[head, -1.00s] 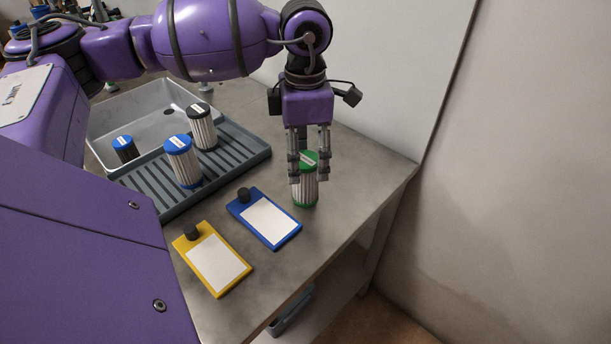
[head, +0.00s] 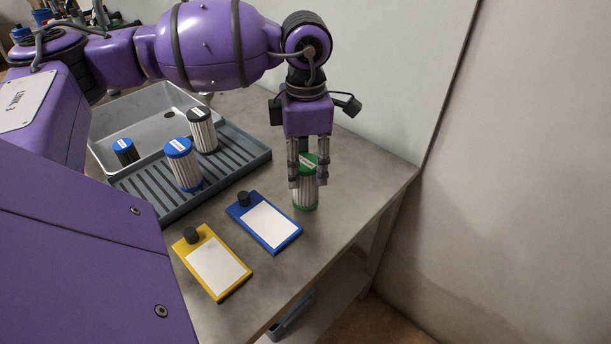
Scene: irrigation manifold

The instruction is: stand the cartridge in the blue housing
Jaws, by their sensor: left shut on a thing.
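My left gripper (head: 308,182) is shut on the green-capped cartridge (head: 305,199), a white pleated cylinder with green ends. The fingers sit on either side of its upper part. The cartridge is upright at the bare right part of the bench; I cannot tell whether its base touches the top. A blue-capped cartridge (head: 184,170) and a black-capped cartridge (head: 203,135) stand upright on the grey ribbed tray (head: 240,155). Small blue parts (head: 22,33) show at the top left, partly hidden by my arm; I cannot tell whether one is the blue housing. My right gripper is out of view.
A blue clipboard-like plate (head: 264,222) and a yellow one (head: 212,264) lie in front of the tray. A grey basin (head: 110,105) behind the tray holds a short dark, blue-topped piece (head: 125,151). A pale wall (head: 390,80) stands close behind the bench (head: 350,190).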

